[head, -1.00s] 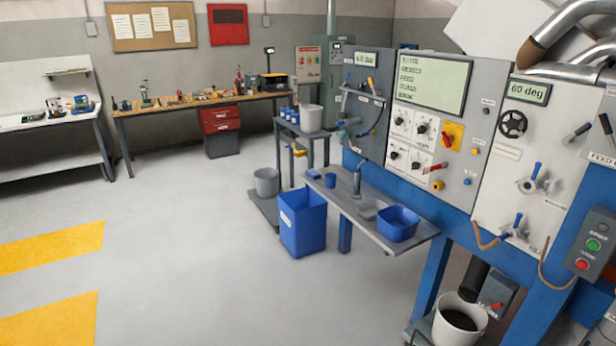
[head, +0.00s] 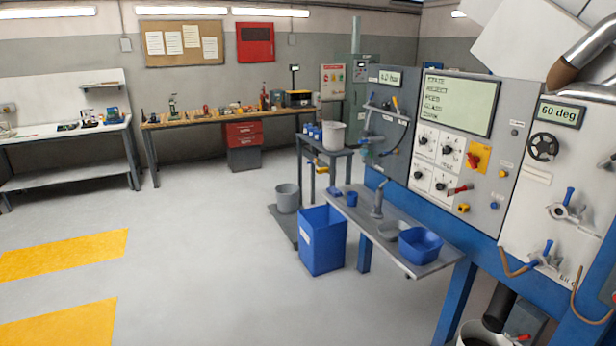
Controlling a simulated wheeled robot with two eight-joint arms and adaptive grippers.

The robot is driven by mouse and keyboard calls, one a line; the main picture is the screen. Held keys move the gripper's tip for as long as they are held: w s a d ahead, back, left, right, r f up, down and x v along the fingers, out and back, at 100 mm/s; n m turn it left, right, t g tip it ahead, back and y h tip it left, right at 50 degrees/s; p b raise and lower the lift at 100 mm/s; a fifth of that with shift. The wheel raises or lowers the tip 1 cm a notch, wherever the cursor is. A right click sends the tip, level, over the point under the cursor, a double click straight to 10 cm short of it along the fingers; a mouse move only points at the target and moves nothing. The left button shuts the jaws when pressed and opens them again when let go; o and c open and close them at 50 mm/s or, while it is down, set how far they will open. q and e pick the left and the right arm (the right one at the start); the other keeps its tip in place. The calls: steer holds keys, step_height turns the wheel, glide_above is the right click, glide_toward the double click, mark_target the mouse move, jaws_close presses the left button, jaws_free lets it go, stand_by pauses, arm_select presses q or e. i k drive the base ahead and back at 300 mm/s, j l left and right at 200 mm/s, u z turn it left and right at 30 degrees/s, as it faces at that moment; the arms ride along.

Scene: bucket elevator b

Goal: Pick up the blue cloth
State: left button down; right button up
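I cannot make out a blue cloth for certain in the head view. A small dark blue item (head: 336,192) lies at the left end of the grey sink shelf (head: 430,268), too small to identify. Beside it stands a blue cup (head: 352,199). A blue basin (head: 420,244) sits at the shelf's right end. Neither of my grippers is in view.
A blue bin (head: 322,245) stands on the floor below the shelf, with a grey bucket (head: 288,197) behind it. A wooden workbench (head: 190,122) and a white bench (head: 60,177) line the back. The floor at left with yellow markings (head: 60,255) is clear.

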mark_target(336, 194)
steer(key=i+l+u, duration=0.1)
steer(key=i+u, duration=0.25)
steer(key=i+l+u, duration=0.7)
steer(key=i+l, duration=2.35)
